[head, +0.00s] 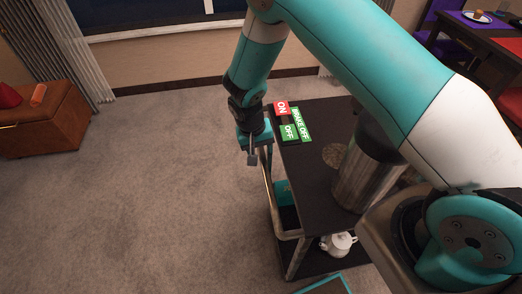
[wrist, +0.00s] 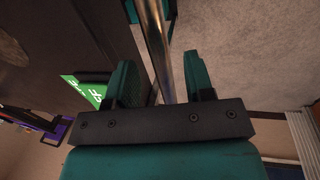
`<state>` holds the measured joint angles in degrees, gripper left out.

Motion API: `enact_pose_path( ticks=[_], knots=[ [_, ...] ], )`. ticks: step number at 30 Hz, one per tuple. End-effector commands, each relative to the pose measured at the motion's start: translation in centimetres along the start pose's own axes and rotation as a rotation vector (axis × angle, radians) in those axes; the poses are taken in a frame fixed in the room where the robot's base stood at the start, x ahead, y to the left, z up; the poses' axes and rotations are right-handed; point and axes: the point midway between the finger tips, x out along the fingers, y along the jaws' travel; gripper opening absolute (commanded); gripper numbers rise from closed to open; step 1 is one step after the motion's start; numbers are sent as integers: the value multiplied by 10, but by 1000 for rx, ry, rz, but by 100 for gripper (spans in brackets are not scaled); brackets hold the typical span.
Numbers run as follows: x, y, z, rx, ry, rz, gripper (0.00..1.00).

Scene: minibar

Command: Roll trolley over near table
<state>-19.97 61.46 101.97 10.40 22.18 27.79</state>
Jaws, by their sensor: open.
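The trolley (head: 312,182) is a dark two-level cart with a pale metal handle rail (head: 268,196) along its left side. A red ON label, a green OFF label and a green BRAKE OFF sign (head: 301,124) are at the far end of its top. My gripper (head: 254,158) is at the rail near that end. In the wrist view my gripper (wrist: 159,75) is open, with the metal rail (wrist: 155,40) passing between its two fingers, closer to the left one in the picture. The table (head: 485,35) stands at the upper right, set with a plate.
A white teapot (head: 338,243) sits on the trolley's lower shelf. A brown ottoman (head: 45,118) with a red cone on it stands at the far left. Open carpet (head: 150,200) lies left of the trolley. A purple chair (head: 440,18) is beside the table.

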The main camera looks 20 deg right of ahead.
Motion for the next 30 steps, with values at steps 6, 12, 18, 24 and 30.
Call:
enact_pose_path(
  ticks=[6,12,18,24,30],
  knots=[
    [18,0,0,0,0,0,48],
    [21,0,0,0,1,-1,48],
    [20,0,0,0,1,-1,25],
    [20,0,0,0,1,-1,0],
    [20,0,0,-5,2,-1,0]
  ],
)
